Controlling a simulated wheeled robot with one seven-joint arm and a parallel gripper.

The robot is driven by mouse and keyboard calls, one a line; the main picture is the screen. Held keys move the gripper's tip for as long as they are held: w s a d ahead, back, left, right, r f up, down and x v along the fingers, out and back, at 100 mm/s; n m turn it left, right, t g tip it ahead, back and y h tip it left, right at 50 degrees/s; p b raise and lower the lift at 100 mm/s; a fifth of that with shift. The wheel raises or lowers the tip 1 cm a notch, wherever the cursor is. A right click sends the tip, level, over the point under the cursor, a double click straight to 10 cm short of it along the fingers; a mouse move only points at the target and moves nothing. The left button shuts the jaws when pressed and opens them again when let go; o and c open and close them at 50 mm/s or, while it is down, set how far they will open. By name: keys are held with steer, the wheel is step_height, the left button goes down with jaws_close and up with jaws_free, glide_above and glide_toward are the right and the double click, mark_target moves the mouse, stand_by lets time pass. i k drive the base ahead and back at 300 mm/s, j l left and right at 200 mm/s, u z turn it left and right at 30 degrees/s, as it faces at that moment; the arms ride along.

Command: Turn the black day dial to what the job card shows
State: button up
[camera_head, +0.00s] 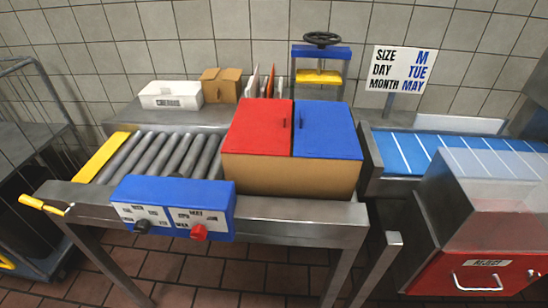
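The black day dial (142,227) sits at the lower left of the blue control box (173,206), on the front edge of the roller table. Small day labels surround it on a white plate; they and the dial's pointing direction are too small to read surely. A red dial (199,233) is to its right, under a plate with month labels. The job card (401,70) stands upright at the back right and reads SIZE M, DAY TUE, MONTH MAY. My gripper does not show in this view.
A carton with a red flap (258,126) and a blue flap (325,130) stands right of the rollers (160,155). A yellow handle (40,204) sticks out at the table's left end. A red REJECT drawer (480,270) is at the lower right. Space before the dials looks clear.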

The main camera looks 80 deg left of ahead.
mark_target(143, 227)
steer(key=u, duration=2.9)
steer(key=z, duration=1.15)
steer(key=k+j+u, duration=0.1)
steer(key=k+j, duration=0.25)
steer(key=k+j+u, duration=0.1)
steer(key=k+j, duration=0.25)
steer(key=j, duration=0.15)
